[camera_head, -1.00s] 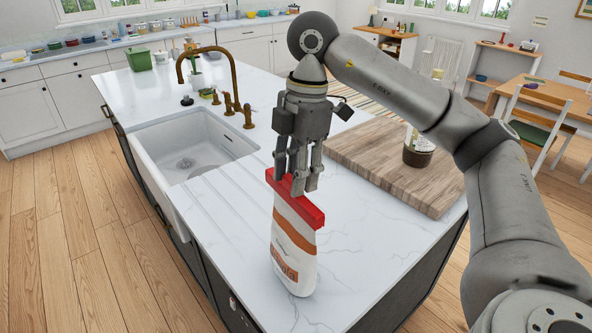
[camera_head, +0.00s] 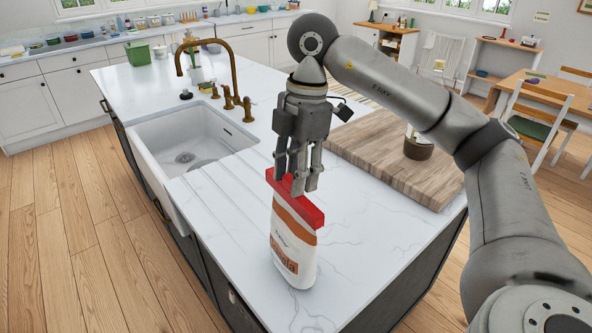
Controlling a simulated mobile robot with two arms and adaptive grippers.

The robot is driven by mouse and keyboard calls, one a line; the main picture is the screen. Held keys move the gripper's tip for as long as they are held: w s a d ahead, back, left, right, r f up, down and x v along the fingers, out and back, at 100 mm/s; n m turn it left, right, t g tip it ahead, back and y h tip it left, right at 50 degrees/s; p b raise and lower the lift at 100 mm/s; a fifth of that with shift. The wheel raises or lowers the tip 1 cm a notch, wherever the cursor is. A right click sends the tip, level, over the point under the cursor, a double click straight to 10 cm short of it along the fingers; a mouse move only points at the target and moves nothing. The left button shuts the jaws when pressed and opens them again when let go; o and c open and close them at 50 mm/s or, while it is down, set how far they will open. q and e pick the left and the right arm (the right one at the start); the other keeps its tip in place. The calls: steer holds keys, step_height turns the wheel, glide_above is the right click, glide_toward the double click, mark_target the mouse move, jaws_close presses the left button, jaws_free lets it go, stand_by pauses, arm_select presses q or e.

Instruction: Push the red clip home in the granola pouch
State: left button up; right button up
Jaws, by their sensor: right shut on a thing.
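The granola pouch (camera_head: 293,255), white with orange bands and orange lettering, stands upright on the white marble counter near its front edge. The red clip (camera_head: 308,214) lies across the top of the pouch, reaching past it at the upper left. My right gripper (camera_head: 298,188) points down from above, with its fingers shut on the red clip. The fingers hide part of the clip's middle. I cannot tell how far the clip is seated over the pouch's top. My left gripper is not in view.
A wooden board (camera_head: 390,165) lies to the right, with a jar (camera_head: 417,143) on it. A white sink (camera_head: 190,145) with a brass faucet (camera_head: 232,80) is at the left. The marble (camera_head: 350,250) right of the pouch is clear.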

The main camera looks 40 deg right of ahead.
steer(key=shift+f, duration=0.2)
steer(key=o, duration=1)
steer(key=shift+d+r, duration=0.25)
steer(key=shift+r, duration=1.75)
steer(key=shift+d+r, duration=0.25)
steer(key=shift+r, duration=1.7)
steer(key=shift+d+r, duration=0.25)
steer(key=shift+r, duration=1.75)
steer(key=shift+f, duration=0.1)
